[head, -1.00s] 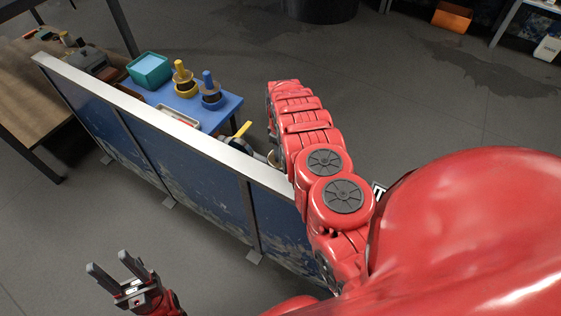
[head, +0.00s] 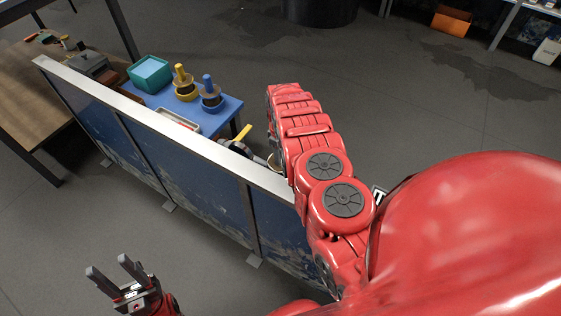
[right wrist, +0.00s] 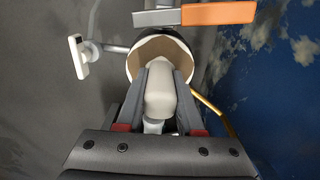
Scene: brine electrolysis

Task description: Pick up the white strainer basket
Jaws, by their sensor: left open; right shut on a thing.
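The white strainer basket (right wrist: 134,60) shows in the right wrist view as a round white rim with a tan inside. My right gripper (right wrist: 163,72) is shut on its pale, thick handle (right wrist: 160,97), with a dark finger on each side. In the head view my right arm hides this gripper; a small piece of a pale round rim (head: 273,161) shows beside the arm, behind the blue partition. My left gripper (head: 108,264) is open and empty at the lower left, in front of the partition.
The blue partition (head: 185,190) with a pale top edge stands between my left gripper and a blue table. On that table are a teal box (head: 149,74), a yellow stacked piece (head: 184,84) and a blue one (head: 209,95). In the right wrist view an orange bar (right wrist: 218,13) lies beyond the basket.

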